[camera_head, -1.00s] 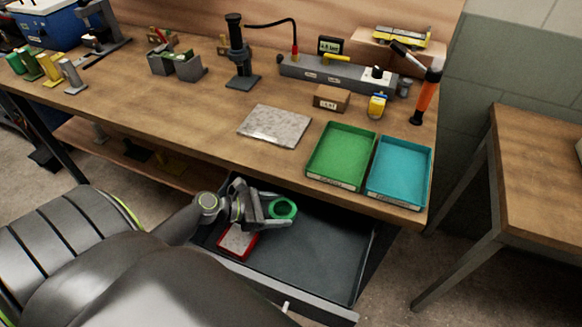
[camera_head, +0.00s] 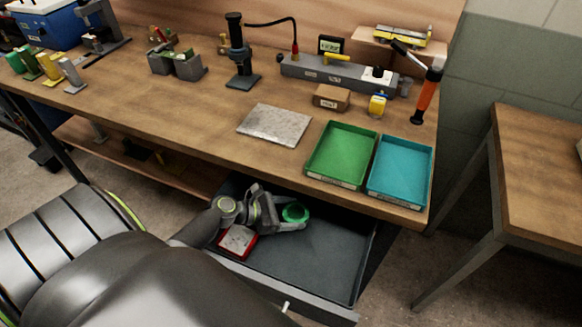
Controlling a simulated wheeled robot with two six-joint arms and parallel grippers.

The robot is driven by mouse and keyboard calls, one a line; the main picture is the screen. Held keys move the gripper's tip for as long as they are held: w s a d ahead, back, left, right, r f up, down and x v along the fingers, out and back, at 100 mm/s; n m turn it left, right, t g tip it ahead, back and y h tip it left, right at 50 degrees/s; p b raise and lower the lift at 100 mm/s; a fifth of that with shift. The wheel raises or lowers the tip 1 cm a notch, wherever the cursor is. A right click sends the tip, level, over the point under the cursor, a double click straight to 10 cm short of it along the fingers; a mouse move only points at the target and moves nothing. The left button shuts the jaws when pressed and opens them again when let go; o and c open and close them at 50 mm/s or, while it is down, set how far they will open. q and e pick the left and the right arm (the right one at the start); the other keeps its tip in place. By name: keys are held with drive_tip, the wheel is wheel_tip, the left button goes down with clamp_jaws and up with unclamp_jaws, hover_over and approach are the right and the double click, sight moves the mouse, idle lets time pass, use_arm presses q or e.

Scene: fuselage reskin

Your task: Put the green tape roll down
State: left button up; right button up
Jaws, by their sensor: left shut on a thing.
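The green tape roll (camera_head: 295,212) is a small green ring over the open grey drawer (camera_head: 318,258) below the workbench. My left gripper (camera_head: 290,218) is shut on the tape roll and holds it at the ring's near left side. The roll is low, inside or just above the drawer's back part; I cannot tell whether it touches the drawer floor. My right gripper is not in view.
A red-rimmed box (camera_head: 238,241) lies in the drawer's left part, beside my arm. The drawer's right part is bare. A green tray (camera_head: 342,152) and a teal tray (camera_head: 400,170) stand on the bench (camera_head: 210,118) above, with a speckled plate (camera_head: 274,125) left of them.

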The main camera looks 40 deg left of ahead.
use_arm(q)
drive_tip(key=shift+f, duration=0.15)
drive_tip(key=o, duration=1)
drive_tip(key=shift+s+d, duration=0.1)
drive_tip(key=shift+s, duration=0.05)
drive_tip(key=shift+c, duration=0.2)
drive_tip(key=shift+r, duration=0.2)
drive_tip(key=shift+r+p, duration=0.4)
drive_tip(key=shift+p, duration=0.05)
drive_tip(key=b+v, duration=0.1)
drive_tip(key=v, duration=0.9)
drive_tip(key=shift+s+a+b, duration=0.2)
drive_tip(key=shift+a+b, duration=0.2)
drive_tip(key=shift+s+a+r, duration=0.3)
drive_tip(key=shift+s+r, duration=0.05)
drive_tip(key=shift+s, duration=0.05)
